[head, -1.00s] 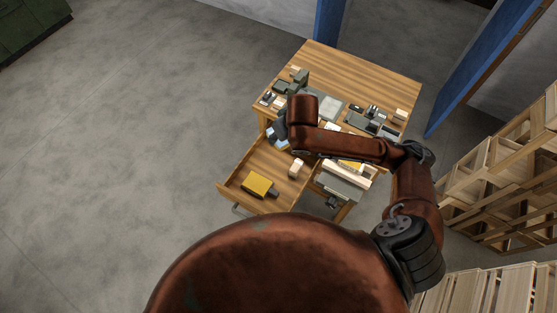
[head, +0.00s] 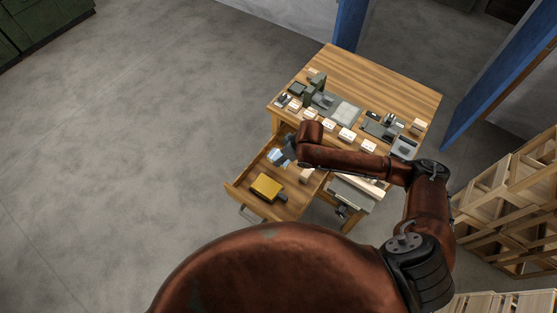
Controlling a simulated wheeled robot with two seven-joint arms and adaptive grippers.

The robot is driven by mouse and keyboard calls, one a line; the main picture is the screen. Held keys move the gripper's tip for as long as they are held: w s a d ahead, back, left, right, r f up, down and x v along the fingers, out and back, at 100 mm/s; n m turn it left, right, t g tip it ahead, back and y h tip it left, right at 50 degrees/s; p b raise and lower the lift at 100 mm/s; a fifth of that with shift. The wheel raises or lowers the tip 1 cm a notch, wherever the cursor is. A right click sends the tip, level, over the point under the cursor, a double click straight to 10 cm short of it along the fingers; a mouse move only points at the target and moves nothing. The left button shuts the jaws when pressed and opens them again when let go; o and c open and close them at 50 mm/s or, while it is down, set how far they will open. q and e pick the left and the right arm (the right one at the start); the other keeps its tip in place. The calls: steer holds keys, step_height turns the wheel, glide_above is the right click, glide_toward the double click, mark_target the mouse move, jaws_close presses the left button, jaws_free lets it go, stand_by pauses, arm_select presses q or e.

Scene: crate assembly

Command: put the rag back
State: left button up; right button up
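A small light-blue cloth, the rag (head: 277,157), shows over the back left part of the open wooden drawer (head: 236,189). My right gripper (head: 284,153) is at the rag, with its dark body pointing down to the left. It appears shut on the rag, which has moved along with it; the fingers are too small to see clearly. I cannot tell whether the rag touches the drawer floor. My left gripper is not in view.
A yellow object (head: 267,187) and a small wooden block (head: 306,175) lie in the drawer. The wooden workbench (head: 375,72) carries dark tools and several pale blocks. Wooden crates (head: 515,205) stand at the right.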

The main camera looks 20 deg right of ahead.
mark_target(279, 156)
steer(key=w+f, duration=0.2)
steer(key=shift+w+a+f, duration=0.2)
steer(key=shift+a+f, duration=0.1)
steer(key=shift+f, duration=0.05)
steer(key=shift+w+f, duration=0.15)
steer(key=shift+f, duration=0.25)
step_height(279, 156, down, 3)
steer(key=shift+r+b, duration=0.2)
steer(key=shift+b, duration=0.25)
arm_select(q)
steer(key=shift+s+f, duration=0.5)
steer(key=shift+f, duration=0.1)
arm_select(e)
steer(key=o, duration=1)
steer(key=shift+f, duration=0.1)
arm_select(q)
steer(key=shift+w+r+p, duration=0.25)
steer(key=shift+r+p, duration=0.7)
arm_select(e)
steer(key=v, duration=1.2)
